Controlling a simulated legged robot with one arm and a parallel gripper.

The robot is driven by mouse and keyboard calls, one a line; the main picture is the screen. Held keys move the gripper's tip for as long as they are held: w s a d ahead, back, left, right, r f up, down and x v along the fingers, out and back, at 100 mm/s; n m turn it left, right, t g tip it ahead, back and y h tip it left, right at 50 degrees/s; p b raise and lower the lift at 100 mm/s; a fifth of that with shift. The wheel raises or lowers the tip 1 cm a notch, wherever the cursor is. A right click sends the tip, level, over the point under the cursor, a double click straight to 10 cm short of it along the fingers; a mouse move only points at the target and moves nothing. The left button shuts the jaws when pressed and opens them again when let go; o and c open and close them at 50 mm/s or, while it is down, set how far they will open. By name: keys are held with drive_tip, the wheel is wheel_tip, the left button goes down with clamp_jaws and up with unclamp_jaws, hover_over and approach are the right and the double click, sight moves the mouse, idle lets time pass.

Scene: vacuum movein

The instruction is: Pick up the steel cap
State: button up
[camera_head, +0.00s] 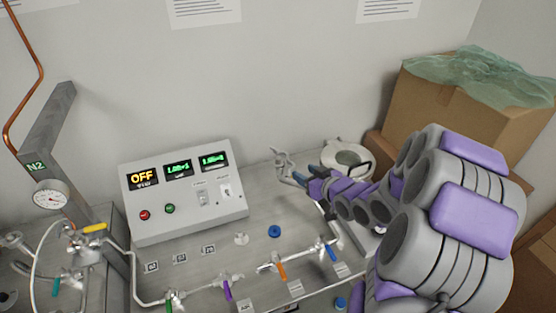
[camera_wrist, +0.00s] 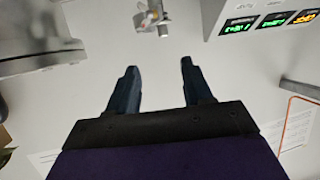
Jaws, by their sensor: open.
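A small pale, metallic-looking piece (camera_head: 241,239) sits on the bench top in front of the control box; it may be the steel cap, but it is too small to be sure. My gripper (camera_head: 296,179) is above the bench, to the right of the control box and up and right of that piece. In the wrist view my gripper (camera_wrist: 158,66) shows two dark fingers spread apart with nothing between them. A metal fitting (camera_wrist: 153,20) lies beyond the fingertips; it also shows near my gripper in the head view (camera_head: 284,160).
The control box (camera_head: 182,190) with lit displays stands left of my arm. Valves and tubing with coloured handles (camera_head: 228,290) line the front. A blue cap (camera_head: 274,231) lies on the bench. A round flange (camera_head: 347,158) stands behind my arm. A cardboard box (camera_head: 455,105) is at right.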

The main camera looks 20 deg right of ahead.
approach(277, 160)
drive_tip(key=x, duration=0.4)
drive_tip(key=b+x, duration=0.1)
drive_tip(key=x, duration=0.1)
drive_tip(key=shift+w+d+f, duration=0.1)
drive_tip(key=shift+d+f, duration=0.05)
drive_tip(key=shift+d, duration=0.25)
drive_tip(key=x, duration=0.3)
drive_tip(key=b+x, duration=0.1)
drive_tip(key=shift+w+a, duration=0.2)
drive_tip(key=shift+a, duration=0.2)
drive_tip(key=shift+w+d+f, duration=0.1)
drive_tip(key=shift+w+d, duration=0.1)
drive_tip(key=shift+d, duration=0.05)
drive_tip(key=shift+s+d, duration=0.1)
drive_tip(key=shift+d, duration=0.3)
drive_tip(key=shift+c, duration=0.8)
drive_tip(key=shift+a, duration=0.5)
drive_tip(key=c, duration=0.6)
drive_tip(key=shift+d, duration=0.15)
clamp_jaws()
